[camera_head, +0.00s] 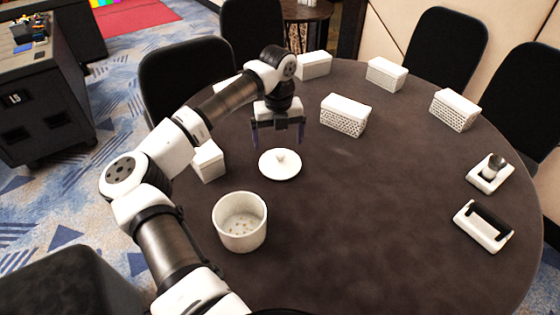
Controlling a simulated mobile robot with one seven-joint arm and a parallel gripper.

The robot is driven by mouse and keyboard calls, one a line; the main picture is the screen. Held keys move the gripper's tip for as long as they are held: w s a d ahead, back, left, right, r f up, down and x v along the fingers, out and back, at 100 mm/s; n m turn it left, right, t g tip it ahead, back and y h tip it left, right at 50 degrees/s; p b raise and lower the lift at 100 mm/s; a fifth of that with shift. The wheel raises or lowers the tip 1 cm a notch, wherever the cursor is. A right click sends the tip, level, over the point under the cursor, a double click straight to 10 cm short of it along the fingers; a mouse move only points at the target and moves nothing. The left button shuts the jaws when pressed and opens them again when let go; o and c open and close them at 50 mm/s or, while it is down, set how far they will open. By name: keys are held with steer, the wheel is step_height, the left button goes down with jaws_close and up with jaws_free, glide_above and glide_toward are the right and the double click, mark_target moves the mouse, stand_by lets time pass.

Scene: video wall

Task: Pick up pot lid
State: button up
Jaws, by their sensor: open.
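The pot lid (280,168) is a white round disc with a small knob on top, lying flat on the dark table. My gripper (278,145) points down with its two fingers spread apart and nothing between them. In the picture it is just above the lid, its fingertips near the lid's far edge. I cannot tell the exact height of the fingertips over the lid. A white speckled pot (240,222) stands open on the table in front of the lid, with small coloured bits showing inside.
The round dark table (370,220) has clear room right of the lid. A white perforated box (343,115) stands behind right, and another white box (208,161) is left of the lid. Several more boxes line the far edge. Two white holders (484,226) (490,174) sit at right.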

mark_target(280, 154)
steer(key=shift+d+f+p, duration=0.2)
steer(key=shift+f+p, duration=0.65)
steer(key=shift+f, duration=2.25)
steer(key=shift+s, duration=0.15)
jaws_close()
